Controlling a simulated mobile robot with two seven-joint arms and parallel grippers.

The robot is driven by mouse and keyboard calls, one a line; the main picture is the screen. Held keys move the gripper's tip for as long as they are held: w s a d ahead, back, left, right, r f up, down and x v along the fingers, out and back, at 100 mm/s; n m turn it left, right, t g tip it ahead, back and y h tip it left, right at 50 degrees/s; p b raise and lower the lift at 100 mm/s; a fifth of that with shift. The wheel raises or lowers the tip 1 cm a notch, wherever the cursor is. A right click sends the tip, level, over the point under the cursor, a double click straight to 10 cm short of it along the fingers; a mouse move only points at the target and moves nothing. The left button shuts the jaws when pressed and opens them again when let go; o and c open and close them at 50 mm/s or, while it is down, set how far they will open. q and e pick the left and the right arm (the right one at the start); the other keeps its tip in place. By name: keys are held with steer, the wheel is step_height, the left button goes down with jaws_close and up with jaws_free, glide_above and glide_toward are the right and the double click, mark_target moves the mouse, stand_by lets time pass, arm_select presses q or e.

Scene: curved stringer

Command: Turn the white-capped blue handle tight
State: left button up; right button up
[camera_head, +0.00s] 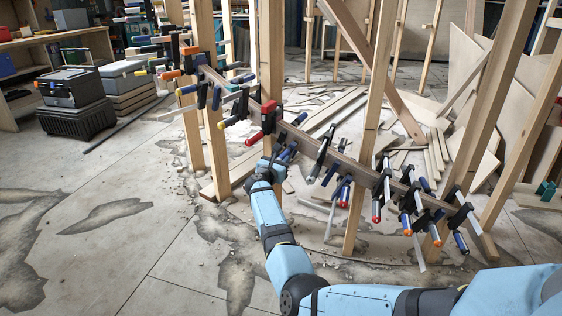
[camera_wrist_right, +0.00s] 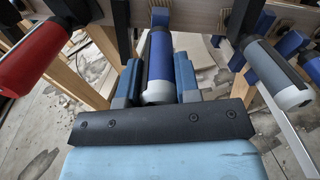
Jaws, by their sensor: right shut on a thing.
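The white-capped blue handle (camera_wrist_right: 158,58) is in the middle of the right wrist view, its white cap toward my palm. It belongs to a clamp on the curved wooden stringer (camera_head: 318,139). The two blue fingers of my right gripper (camera_wrist_right: 158,75) stand on either side of the handle, shut on it. In the head view my right gripper (camera_head: 272,164) is at the stringer's near side, close to a blue handle (camera_head: 288,152); the grip itself is too small to make out there. My left gripper is not in view.
A red handle (camera_wrist_right: 38,55) is left of my gripper and a grey-blue, white-capped handle (camera_wrist_right: 275,75) is right. Several more clamps line the stringer. Wooden posts (camera_head: 369,120) stand around it. Toolboxes (camera_head: 72,88) are at left; the left floor is open.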

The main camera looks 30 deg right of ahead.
steer(key=m, duration=0.5)
steer(key=shift+w+r+m, duration=0.1)
steer(key=shift+r+m, duration=0.05)
steer(key=shift+m, duration=0.25)
stand_by(0.4)
steer(key=o, duration=0.9)
steer(key=shift+a, duration=0.1)
